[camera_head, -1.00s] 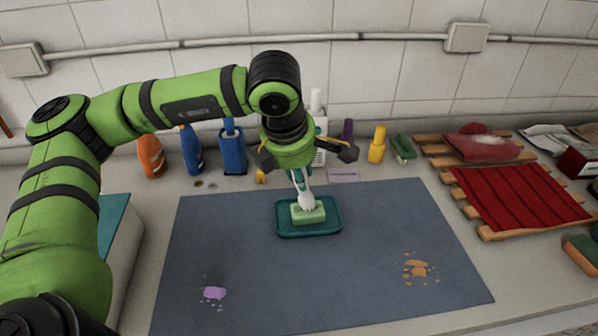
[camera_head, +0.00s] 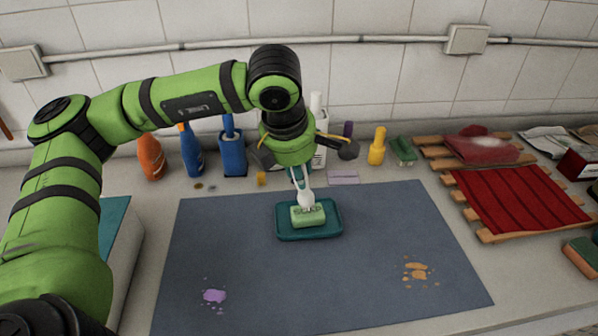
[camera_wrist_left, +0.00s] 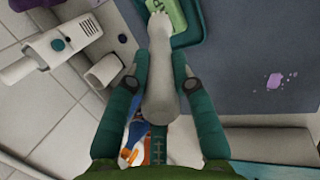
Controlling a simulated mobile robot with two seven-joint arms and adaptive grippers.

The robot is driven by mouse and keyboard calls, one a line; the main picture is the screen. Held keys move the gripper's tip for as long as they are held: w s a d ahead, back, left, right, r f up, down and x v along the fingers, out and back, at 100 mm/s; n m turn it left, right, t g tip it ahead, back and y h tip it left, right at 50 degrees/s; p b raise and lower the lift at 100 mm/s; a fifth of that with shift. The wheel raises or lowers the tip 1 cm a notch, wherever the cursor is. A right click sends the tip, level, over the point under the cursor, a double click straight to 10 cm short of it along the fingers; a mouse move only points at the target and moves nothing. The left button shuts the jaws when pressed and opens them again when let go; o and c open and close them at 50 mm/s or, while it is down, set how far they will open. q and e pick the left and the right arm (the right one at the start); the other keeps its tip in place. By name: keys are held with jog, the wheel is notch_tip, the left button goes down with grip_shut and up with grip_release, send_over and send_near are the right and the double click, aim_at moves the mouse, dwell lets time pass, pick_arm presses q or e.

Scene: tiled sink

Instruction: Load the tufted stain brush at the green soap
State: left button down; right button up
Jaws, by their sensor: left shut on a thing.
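My left gripper (camera_head: 300,172) is shut on the white handle of the stain brush (camera_head: 306,198), above the back of the mat. The brush points down, its head at the top of the green soap (camera_head: 308,216); whether the tufts touch it I cannot tell. The soap lies in a teal tray (camera_head: 332,231). In the left wrist view the brush (camera_wrist_left: 160,95) runs between the teal fingers (camera_wrist_left: 158,85), its far end at the soap (camera_wrist_left: 172,14) in the tray (camera_wrist_left: 190,38). My right gripper is not in view.
The blue-grey mat (camera_head: 250,275) carries a purple stain (camera_head: 214,296) at front left and an orange stain (camera_head: 416,271) at right. Bottles, among them an orange one (camera_head: 151,158) and a yellow one (camera_head: 377,148), line the back. A wooden rack with red cloth (camera_head: 520,196) stands right.

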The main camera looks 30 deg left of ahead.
pick_arm(q)
jog(key=shift+r+p, duration=1.2)
jog(key=shift+r, duration=1.65)
jog(key=shift+s+d+f, duration=0.1)
